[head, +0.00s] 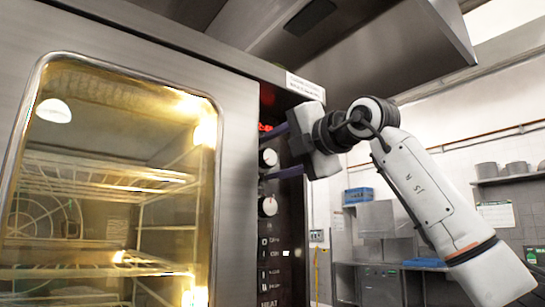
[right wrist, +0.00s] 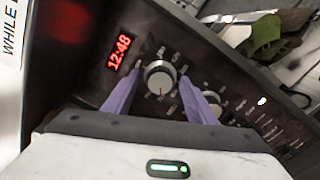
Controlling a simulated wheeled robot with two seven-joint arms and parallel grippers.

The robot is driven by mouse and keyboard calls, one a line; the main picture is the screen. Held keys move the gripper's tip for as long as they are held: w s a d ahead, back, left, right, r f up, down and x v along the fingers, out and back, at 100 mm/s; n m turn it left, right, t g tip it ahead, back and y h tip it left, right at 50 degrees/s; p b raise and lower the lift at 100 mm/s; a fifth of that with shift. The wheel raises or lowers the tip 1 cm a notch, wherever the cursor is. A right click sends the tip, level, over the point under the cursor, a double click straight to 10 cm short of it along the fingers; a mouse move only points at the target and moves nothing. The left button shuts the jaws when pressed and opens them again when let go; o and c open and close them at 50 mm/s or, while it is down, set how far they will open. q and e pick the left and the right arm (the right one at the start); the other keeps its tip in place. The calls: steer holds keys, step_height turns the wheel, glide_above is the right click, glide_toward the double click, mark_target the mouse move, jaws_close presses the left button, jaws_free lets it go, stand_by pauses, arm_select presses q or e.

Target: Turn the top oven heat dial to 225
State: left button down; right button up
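The top oven heat dial (head: 268,157) is a round silver knob on the oven's dark control panel. In the right wrist view the dial (right wrist: 160,78) has a red pointer mark directed toward the bottom of the picture, with small numbers around it that are too blurred to read. My right gripper (head: 268,153) is at the panel, with one purple finger above the dial and one below. In the right wrist view its fingers (right wrist: 158,82) stand apart on either side of the dial, with a small gap seen at each side. My left gripper is in neither view.
A second dial (head: 268,206) sits lower on the panel. A red clock display (right wrist: 118,52) reads 12:48. The oven's glass door (head: 120,190) is closed, with lit racks inside. A metal hood (head: 350,40) hangs above.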

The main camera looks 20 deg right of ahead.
steer(key=shift+s+d, duration=0.1)
steer(key=shift+s, duration=0.15)
arm_select(q)
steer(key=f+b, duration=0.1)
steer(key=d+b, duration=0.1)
steer(key=b, duration=0.1)
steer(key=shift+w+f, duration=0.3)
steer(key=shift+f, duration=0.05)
arm_select(e)
steer(key=v, duration=0.9)
steer(key=shift+s, duration=0.35)
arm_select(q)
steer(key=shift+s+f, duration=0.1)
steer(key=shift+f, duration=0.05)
arm_select(e)
steer(key=shift+d, duration=0.1)
